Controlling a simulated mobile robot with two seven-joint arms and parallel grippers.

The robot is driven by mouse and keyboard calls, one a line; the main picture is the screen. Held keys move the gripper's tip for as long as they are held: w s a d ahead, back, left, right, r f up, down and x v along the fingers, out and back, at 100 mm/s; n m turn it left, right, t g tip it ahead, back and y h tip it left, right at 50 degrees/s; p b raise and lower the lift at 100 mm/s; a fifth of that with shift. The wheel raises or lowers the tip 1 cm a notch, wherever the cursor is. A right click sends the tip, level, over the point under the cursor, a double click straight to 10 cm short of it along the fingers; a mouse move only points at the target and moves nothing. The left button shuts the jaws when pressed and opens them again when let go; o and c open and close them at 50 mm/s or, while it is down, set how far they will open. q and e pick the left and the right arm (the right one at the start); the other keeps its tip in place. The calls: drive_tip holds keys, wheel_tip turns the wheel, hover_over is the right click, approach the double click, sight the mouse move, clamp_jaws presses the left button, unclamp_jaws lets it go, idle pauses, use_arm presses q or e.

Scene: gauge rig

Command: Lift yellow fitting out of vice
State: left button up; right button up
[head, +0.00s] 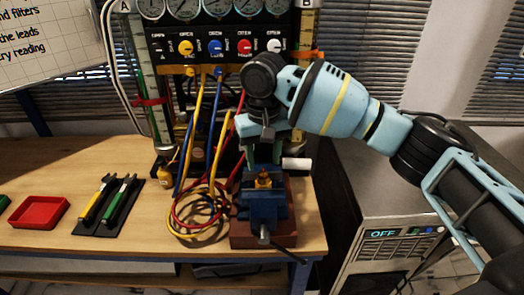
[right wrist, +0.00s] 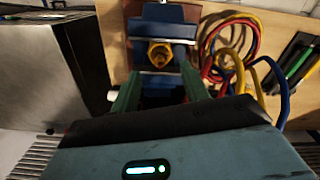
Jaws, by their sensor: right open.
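The yellow fitting (head: 263,180) sits upright between the jaws of the blue vice (head: 262,209) on the bench. In the right wrist view the fitting (right wrist: 159,53) shows brass-yellow with an opening on top, and the vice (right wrist: 160,13) is around it. My right gripper (head: 263,150) hangs above and behind the vice. Its two green fingers (right wrist: 158,75) are apart with nothing between them, and the fitting appears beyond their tips, roughly centred. I cannot tell the exact height gap. My left gripper is not in view.
Yellow, blue and red hoses (head: 200,205) coil left of the vice, below the gauge panel (head: 220,47). A dark mat (head: 108,207) with two probes and a red tray (head: 39,212) lie further left. A metal cabinet (head: 375,200) stands right of the bench.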

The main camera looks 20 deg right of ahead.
sight(263, 175)
wheel_tip(263, 175, down, 6)
drive_tip(key=shift+r, duration=0.1)
drive_tip(key=shift+f, duration=0.8)
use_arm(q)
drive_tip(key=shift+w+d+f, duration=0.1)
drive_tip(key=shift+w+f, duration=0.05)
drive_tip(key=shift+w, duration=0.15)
use_arm(e)
drive_tip(key=c, duration=0.9)
drive_tip(key=o, duration=0.5)
drive_tip(key=shift+w, duration=0.1)
drive_tip(key=c, duration=0.4)
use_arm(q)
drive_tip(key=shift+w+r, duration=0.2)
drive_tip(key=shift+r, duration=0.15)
use_arm(e)
drive_tip(key=shift+w+d+r, duration=0.1)
drive_tip(key=shift+w+r, duration=0.1)
drive_tip(key=shift+w, duration=0.2)
